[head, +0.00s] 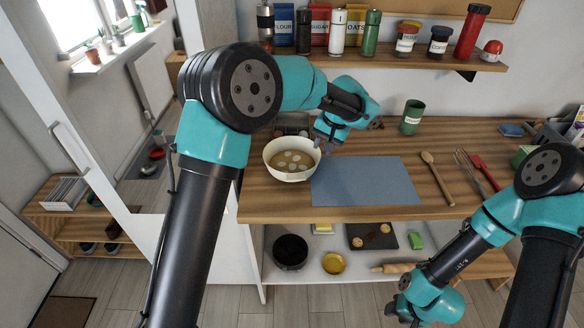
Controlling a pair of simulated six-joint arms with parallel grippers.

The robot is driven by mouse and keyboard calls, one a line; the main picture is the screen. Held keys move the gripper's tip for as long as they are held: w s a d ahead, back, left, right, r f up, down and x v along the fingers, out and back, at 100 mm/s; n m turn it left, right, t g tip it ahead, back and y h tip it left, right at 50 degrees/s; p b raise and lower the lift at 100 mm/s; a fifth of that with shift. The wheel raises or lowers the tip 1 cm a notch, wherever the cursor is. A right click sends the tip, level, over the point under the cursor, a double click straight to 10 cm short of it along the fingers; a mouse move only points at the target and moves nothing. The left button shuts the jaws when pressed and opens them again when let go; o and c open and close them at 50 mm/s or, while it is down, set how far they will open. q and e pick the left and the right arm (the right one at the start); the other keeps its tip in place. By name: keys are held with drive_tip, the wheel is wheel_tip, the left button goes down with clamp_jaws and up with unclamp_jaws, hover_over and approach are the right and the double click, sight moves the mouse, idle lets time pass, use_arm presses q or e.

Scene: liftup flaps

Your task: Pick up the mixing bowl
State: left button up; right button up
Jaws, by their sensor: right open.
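The mixing bowl (291,174) is cream-white and stands upright near the left end of the wooden counter. Several pale round pieces lie in a yellowish-brown content inside it. My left gripper (322,142) is at the bowl's upper right rim, pointing down. Its fingertips are small and partly hidden by its own body, so I cannot tell whether they touch or grip the rim. My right gripper (400,311) is low in the picture, in front of the lower shelf, away from the bowl. It is open and holds nothing that I can see.
A blue-grey mat (365,181) lies right of the bowl. A wooden spoon (436,177), a whisk (470,170) and a green cup (412,117) are farther right. The wall shelf (400,56) holds jars and packets. The lower shelf holds a black pot (290,251).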

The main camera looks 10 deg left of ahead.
use_arm(q)
drive_tip(key=shift+x, duration=2.7)
drive_tip(key=shift+f, duration=0.1)
drive_tip(key=shift+x, duration=2.5)
drive_tip(key=shift+c, duration=0.4)
clamp_jaws()
